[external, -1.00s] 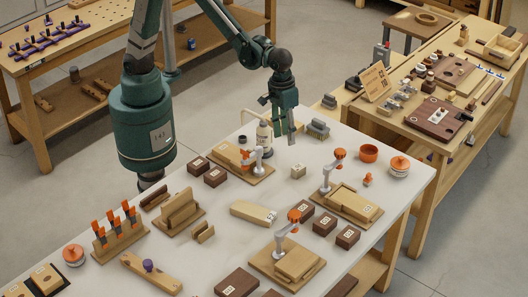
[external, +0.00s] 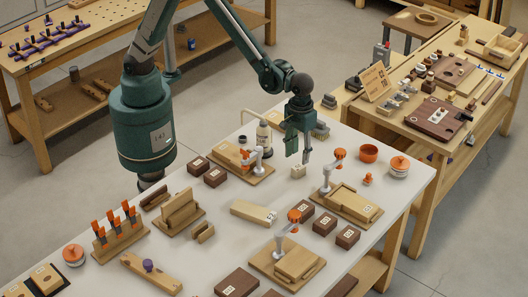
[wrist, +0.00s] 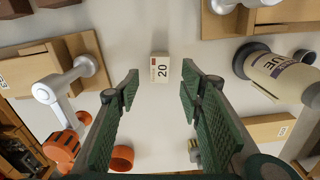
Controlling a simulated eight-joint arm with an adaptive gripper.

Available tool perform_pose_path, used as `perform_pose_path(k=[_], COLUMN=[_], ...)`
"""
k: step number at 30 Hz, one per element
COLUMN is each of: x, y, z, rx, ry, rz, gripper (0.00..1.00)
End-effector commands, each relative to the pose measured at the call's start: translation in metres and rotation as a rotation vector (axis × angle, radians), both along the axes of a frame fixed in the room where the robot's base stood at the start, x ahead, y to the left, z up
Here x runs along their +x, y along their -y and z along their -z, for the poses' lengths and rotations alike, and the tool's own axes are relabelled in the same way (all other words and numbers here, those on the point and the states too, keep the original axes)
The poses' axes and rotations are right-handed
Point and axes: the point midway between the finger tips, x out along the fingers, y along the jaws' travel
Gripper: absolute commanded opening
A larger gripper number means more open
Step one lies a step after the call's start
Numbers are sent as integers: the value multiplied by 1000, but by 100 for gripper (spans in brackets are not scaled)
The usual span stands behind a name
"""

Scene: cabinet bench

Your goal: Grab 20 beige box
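The small beige box (external: 298,171) stands on the white bench. In the wrist view the beige box (wrist: 160,68) shows the number 20 and a small red mark, and lies just beyond the gap between my fingertips. My gripper (external: 299,157) is above the box, fingers pointing down. In the wrist view my gripper (wrist: 160,88) is open, with nothing between its green ribbed fingers. The exact height of the fingertips over the box is hard to tell.
A glue bottle (external: 264,138) stands left of my gripper, beside a clamp on a wooden board (external: 238,154). Another orange-topped clamp (external: 331,172) stands to the right. Brown numbered boxes (external: 215,177) and an orange bowl (external: 369,153) are nearby. Bare bench surrounds the beige box.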

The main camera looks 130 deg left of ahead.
Motion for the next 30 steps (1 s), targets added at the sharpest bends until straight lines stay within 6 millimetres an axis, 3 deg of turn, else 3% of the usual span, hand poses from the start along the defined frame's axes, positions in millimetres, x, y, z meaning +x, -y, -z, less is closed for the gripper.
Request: perform_pose_path(k=[12,25,30], x=[0,0,1], y=[0,0,0], z=[23,27,38], rx=[0,0,0], ry=[0,0,0], rz=[1,1,1], gripper=[38,38,38])
